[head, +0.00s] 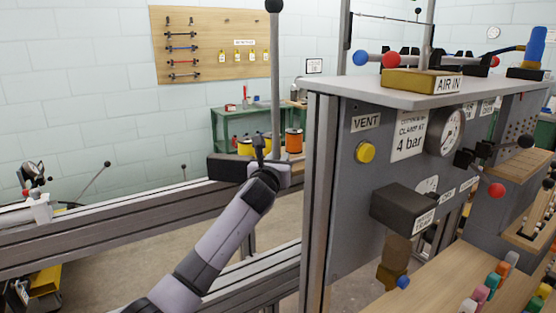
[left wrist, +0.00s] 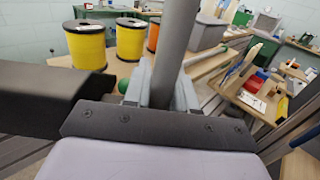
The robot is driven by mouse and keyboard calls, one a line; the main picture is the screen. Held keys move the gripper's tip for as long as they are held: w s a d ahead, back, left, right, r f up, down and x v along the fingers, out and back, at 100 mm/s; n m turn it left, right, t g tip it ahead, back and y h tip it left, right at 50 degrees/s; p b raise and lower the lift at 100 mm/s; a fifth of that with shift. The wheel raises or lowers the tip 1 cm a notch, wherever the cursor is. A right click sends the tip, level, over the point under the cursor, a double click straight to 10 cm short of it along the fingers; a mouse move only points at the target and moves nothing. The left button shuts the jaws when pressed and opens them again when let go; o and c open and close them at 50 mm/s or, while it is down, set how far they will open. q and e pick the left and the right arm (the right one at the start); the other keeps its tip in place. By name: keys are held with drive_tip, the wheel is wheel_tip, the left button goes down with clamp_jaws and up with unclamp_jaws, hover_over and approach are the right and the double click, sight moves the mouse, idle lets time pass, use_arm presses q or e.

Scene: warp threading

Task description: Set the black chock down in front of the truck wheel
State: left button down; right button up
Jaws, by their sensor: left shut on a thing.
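My left gripper (head: 270,168) is shut on a tall grey lever (head: 276,90) with a black ball knob (head: 275,6) on top. The lever stands nearly upright just left of the grey control cabinet. In the left wrist view the lever (left wrist: 174,52) rises between the fingers (left wrist: 160,92), and its grasped part is partly hidden. My right gripper is in neither view.
The grey cabinet (head: 338,180) with gauges, knobs and an AIR IN block (head: 422,82) stands close on the right. A metal rail (head: 130,212) runs across at left.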

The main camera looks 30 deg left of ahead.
use_arm(q)
drive_tip(key=c, duration=1.2)
unclamp_jaws()
drive_tip(key=shift+o, duration=1.4)
